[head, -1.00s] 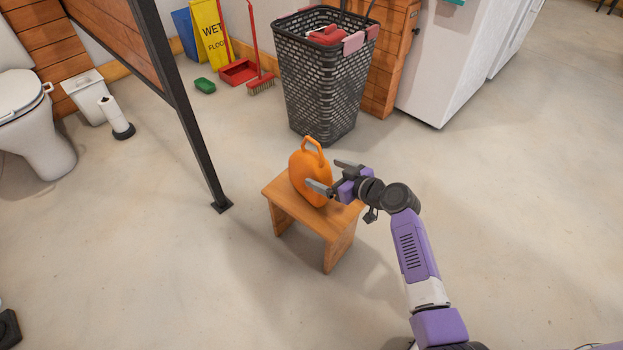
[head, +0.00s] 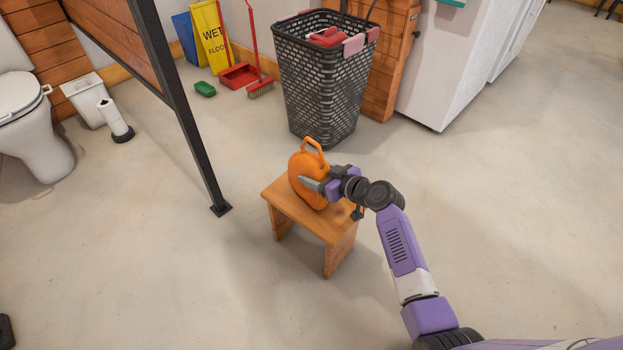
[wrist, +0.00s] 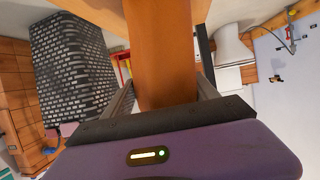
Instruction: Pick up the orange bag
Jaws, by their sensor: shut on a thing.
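The orange bag (head: 303,171), rounded with a loop handle on top, stands upright on a small wooden stool (head: 283,198). My gripper (head: 318,181) reaches it from the right, with its fingers around the bag's sides below the handle. In the wrist view the orange bag (wrist: 162,60) fills the space between the two fingers, and my gripper (wrist: 165,88) is shut on it. The bag's far side is hidden. It appears to rest on the stool still.
A dark laundry basket (head: 322,85) with red and pink cloths stands behind the stool. A black-framed partition (head: 185,110) is at left, its foot near the stool. A white cabinet (head: 445,65) stands at back right. The floor at right is clear.

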